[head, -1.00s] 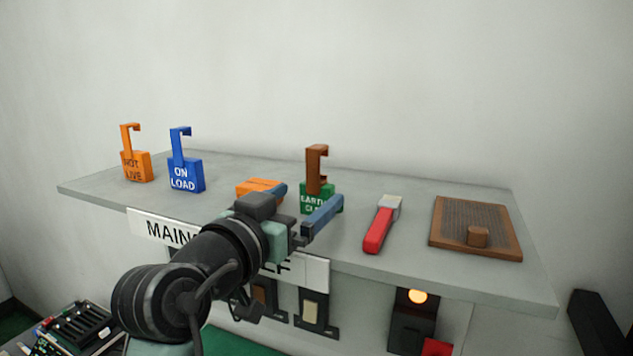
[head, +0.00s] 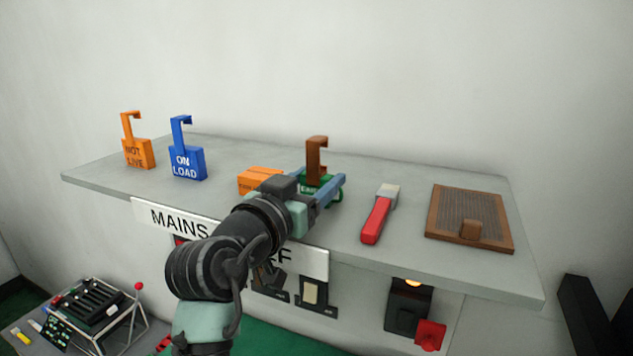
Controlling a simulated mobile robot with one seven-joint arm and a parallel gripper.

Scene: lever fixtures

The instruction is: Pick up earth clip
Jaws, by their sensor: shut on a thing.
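The earth clip has a green block (head: 313,182) with white lettering and a brown hook (head: 317,158) rising from its top. It stands upright on the grey shelf, right of the middle orange block. My gripper (head: 322,187) is at the clip, with one blue finger along its right side and the other on its left, largely hidden. The jaws are shut on the green block. My wrist covers the clip's lower front, so I cannot tell whether its base touches the shelf.
The shelf (head: 400,273) also holds an orange tag (head: 138,153), a blue tag (head: 187,163), an orange block (head: 258,180), a red-handled tool (head: 377,217) and a brown framed board (head: 470,218). Switches hang below the front edge. The shelf between the blue tag and orange block is clear.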

